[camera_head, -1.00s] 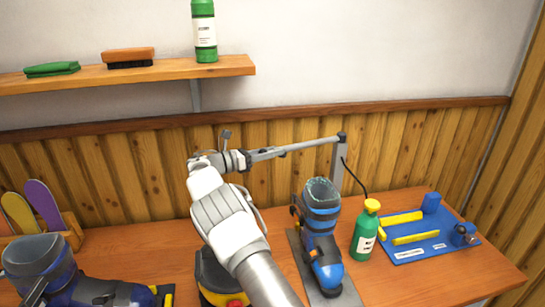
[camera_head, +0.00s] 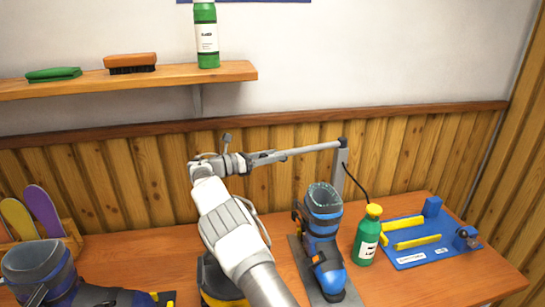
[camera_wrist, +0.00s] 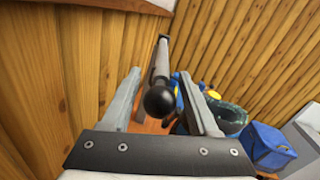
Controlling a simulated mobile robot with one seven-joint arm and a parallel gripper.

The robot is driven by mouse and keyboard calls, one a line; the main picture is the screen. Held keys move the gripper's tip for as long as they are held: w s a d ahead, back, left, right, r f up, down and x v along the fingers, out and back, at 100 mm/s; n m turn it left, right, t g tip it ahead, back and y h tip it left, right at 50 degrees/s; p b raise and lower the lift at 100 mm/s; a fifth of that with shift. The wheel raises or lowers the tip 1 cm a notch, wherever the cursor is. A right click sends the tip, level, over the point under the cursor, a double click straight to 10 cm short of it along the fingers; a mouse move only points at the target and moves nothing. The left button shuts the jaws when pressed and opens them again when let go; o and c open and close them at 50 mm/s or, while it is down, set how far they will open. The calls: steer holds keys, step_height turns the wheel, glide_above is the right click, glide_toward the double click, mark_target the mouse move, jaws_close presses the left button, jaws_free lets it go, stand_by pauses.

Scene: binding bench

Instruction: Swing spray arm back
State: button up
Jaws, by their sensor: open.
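The spray arm (camera_head: 312,149) is a thin grey bar, roughly level, running left from a black joint on an upright grey post (camera_head: 340,172). My gripper (camera_head: 268,157) is at its free left end, fingers pointing right along the bar. In the wrist view the spray arm (camera_wrist: 162,60) runs away from me, with a black ball knob (camera_wrist: 159,101) at its near end. The knob lies between the spread fingers of my gripper (camera_wrist: 159,76), with gaps on both sides. Whether anything touches is not clear.
A blue ski boot (camera_head: 322,235) stands upright below the spray arm. A green bottle (camera_head: 367,240) with a yellow cap and a blue tray (camera_head: 418,247) are to its right. Another boot (camera_head: 45,270) is at left. The shelf (camera_head: 130,80) is above; the wooden wall is behind.

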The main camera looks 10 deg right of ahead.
steer(key=shift+o, duration=0.2)
steer(key=b+v, duration=0.1)
steer(key=v, duration=0.6)
steer(key=shift+a, duration=0.25)
